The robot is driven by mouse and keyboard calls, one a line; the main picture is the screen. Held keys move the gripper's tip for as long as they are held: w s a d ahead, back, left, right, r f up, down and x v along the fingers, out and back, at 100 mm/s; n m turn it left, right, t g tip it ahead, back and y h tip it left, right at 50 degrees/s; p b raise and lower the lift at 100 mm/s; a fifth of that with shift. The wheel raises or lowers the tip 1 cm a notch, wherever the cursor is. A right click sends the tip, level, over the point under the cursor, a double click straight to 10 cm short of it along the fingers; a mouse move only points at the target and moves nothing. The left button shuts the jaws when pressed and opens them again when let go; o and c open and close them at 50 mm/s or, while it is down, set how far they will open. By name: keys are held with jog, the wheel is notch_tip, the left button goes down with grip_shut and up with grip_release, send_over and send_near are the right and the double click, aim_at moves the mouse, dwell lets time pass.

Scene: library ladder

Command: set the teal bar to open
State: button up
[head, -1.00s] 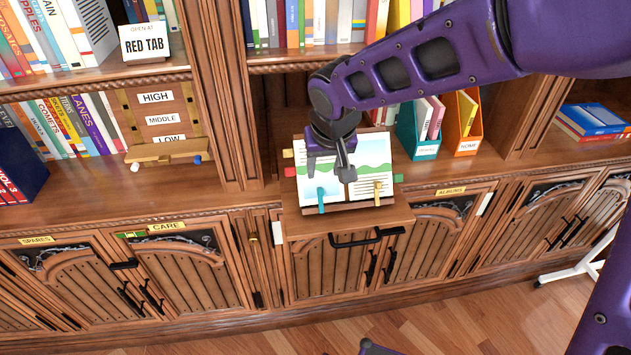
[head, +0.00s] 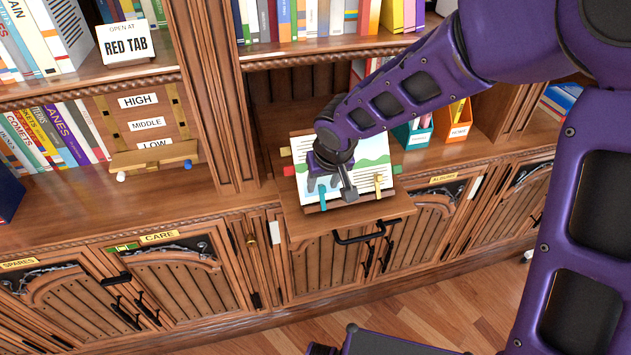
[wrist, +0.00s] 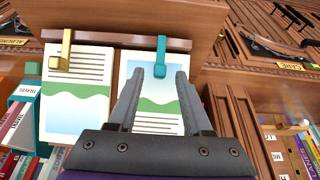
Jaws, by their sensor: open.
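The teal bar (head: 323,196) is a small upright clip at the lower edge of the left page of an open book (head: 370,168). It also shows in the wrist view (wrist: 161,52), on the lip of the book's wooden stand. A matching yellow bar (head: 378,184) is on the other page, and it also shows in the wrist view (wrist: 64,46). My gripper (head: 334,189) is open and empty over the left page.
The stand rests on a pull-out shelf (head: 400,205) with a black handle. A "RED TAB" sign (head: 126,40) stands on the left shelf, above a board marked HIGH, MIDDLE and LOW (head: 147,124). Red and green tabs edge the book. Teal and orange file boxes stand behind it.

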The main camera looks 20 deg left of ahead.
jog(key=shift+w+f, duration=0.1)
jog(key=shift+f, duration=0.2)
grip_shut()
